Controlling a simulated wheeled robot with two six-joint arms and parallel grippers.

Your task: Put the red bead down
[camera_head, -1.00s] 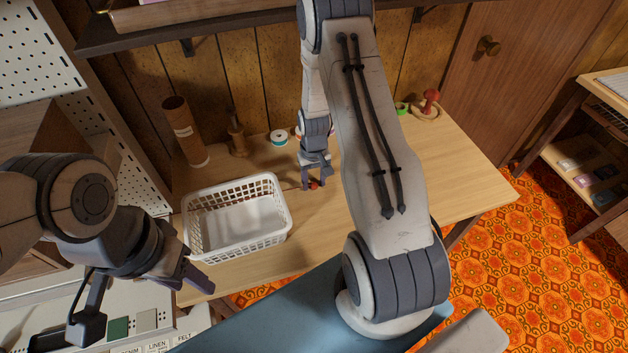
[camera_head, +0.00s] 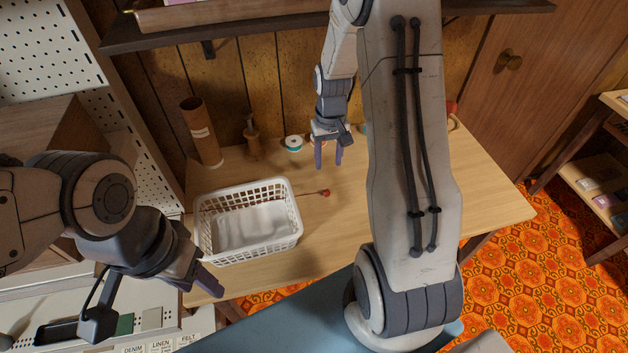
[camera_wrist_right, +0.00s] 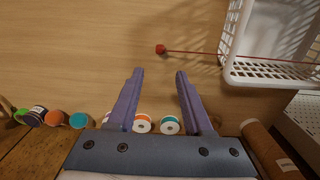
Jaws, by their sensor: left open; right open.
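The red bead (camera_head: 326,192) lies on the wooden table, just right of the white basket (camera_head: 290,237). A thin red cord runs from it toward the basket. The bead (camera_wrist_right: 161,49) and cord (camera_wrist_right: 200,53) also show in the right wrist view, beyond my fingertips. My right gripper (camera_head: 328,163) is open and empty, above the table and apart from the bead; its two spread fingers (camera_wrist_right: 158,75) show in the wrist view. My left gripper (camera_head: 213,283) is open at the lower left, near the table's front edge and away from the bead.
A cardboard tube (camera_head: 202,133), a wooden spool stand (camera_head: 253,141) and a teal-and-white thread spool (camera_head: 293,143) stand along the back of the table. Several spools line the table's back in the wrist view. The table right of the bead is clear where visible.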

